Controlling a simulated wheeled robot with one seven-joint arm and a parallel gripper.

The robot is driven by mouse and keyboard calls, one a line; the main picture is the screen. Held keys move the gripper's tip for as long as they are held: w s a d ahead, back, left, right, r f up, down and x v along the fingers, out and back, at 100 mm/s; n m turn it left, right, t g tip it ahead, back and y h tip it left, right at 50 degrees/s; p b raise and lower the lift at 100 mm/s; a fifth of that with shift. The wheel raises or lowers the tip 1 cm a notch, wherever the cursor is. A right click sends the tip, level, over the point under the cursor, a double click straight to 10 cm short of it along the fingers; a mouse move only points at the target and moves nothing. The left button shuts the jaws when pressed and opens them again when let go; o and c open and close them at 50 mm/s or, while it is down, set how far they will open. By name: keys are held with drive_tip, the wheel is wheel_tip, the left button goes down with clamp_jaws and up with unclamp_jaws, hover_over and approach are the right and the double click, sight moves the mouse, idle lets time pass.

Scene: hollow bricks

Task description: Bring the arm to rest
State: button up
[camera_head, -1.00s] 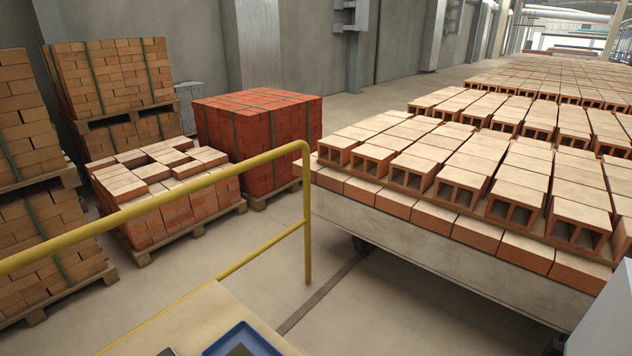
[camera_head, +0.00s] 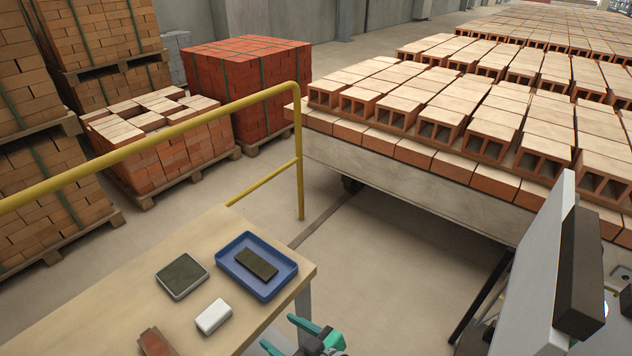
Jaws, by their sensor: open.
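My gripper (camera_head: 287,333) is at the bottom edge of the head view, just right of the wooden table's near right corner. Its two green fingers are spread apart with nothing between them. The rest of my arm below it is mostly out of the picture. It is apart from the blue tray (camera_head: 283,284) on the table, which holds a dark flat block (camera_head: 256,263).
The wooden table (camera_head: 120,310) also bears a grey-rimmed dark pad (camera_head: 182,275), a white block (camera_head: 213,317) and a reddish brick piece (camera_head: 155,342). A yellow rail (camera_head: 297,150) stands behind. A cart of hollow bricks (camera_head: 440,117) fills the right; a grey panel (camera_head: 530,275) stands before it.

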drive_tip(key=s+d+f+m+t+h, duration=0.3)
drive_tip(key=s+d+f+m+h, duration=0.45)
drive_tip(key=s+f, duration=0.35)
drive_tip(key=s+r+m+t+h, duration=0.1)
drive_tip(key=s+r, duration=0.4)
drive_tip(key=s, duration=0.3)
drive_tip(key=s+r+m+t+h, duration=0.1)
drive_tip(key=s+r+t, duration=0.1)
drive_tip(key=s+r, duration=0.4)
drive_tip(key=shift+s+d+t+h, duration=0.15)
drive_tip(key=shift+s+t+h, duration=0.2)
drive_tip(key=shift+s, duration=0.85)
